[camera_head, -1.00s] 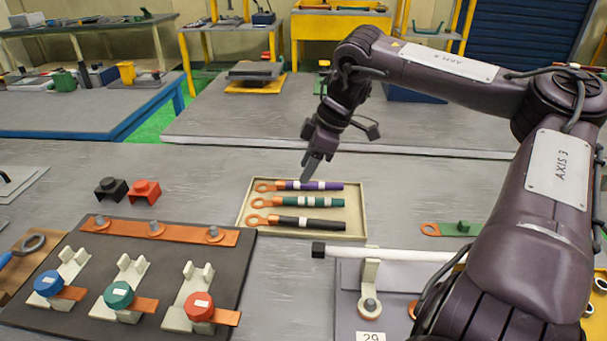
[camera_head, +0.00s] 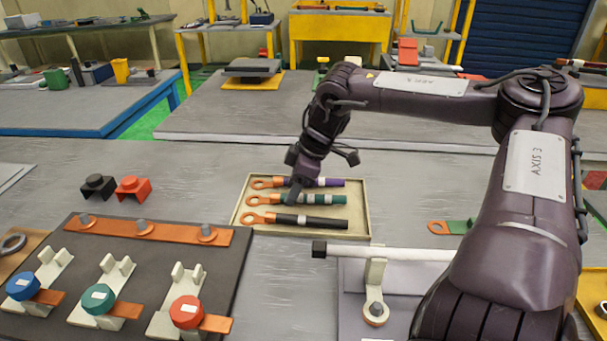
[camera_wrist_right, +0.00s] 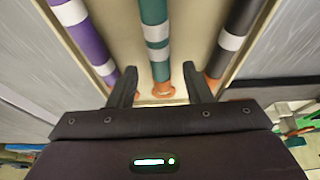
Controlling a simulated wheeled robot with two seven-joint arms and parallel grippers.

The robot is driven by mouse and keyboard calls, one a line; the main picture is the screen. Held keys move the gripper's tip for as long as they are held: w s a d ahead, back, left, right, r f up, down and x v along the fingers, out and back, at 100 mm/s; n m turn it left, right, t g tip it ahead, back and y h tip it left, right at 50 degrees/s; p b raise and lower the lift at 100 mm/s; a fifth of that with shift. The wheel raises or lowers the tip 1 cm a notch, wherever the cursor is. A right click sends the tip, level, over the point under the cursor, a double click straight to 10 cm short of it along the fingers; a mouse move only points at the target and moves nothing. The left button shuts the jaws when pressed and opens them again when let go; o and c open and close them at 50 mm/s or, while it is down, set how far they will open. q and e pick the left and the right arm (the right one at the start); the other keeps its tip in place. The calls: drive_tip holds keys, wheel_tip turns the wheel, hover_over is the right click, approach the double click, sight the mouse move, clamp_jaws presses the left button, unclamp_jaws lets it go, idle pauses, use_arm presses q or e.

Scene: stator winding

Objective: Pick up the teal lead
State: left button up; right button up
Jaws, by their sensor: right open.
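The teal lead (camera_head: 322,200) lies in a shallow cream tray (camera_head: 361,210), between a purple lead (camera_head: 329,182) and a black lead (camera_head: 325,224). Each lead has white bands and an orange ring end at its left. My right gripper (camera_head: 293,200) is low over the tray, at the ring-end side of the teal lead, and hides part of it. In the right wrist view the right gripper (camera_wrist_right: 160,88) is open and empty. The teal lead (camera_wrist_right: 157,45) runs between its two fingers, with the purple lead (camera_wrist_right: 88,36) and the black lead (camera_wrist_right: 230,36) outside them. My left gripper is not in view.
A dark board (camera_head: 75,272) with blue, teal and red round parts and an orange bar lies at left front. A black block (camera_head: 98,186) and a red block (camera_head: 132,188) stand behind it. A white rod (camera_head: 384,253) on a stand is right of the board.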

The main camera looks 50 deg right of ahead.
drive_tip(key=shift+w+a+f, duration=0.2)
drive_tip(key=shift+f, duration=0.4)
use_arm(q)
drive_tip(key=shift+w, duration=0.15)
use_arm(e)
drive_tip(key=shift+c, duration=0.4)
clamp_jaws()
drive_tip(key=shift+r, duration=0.1)
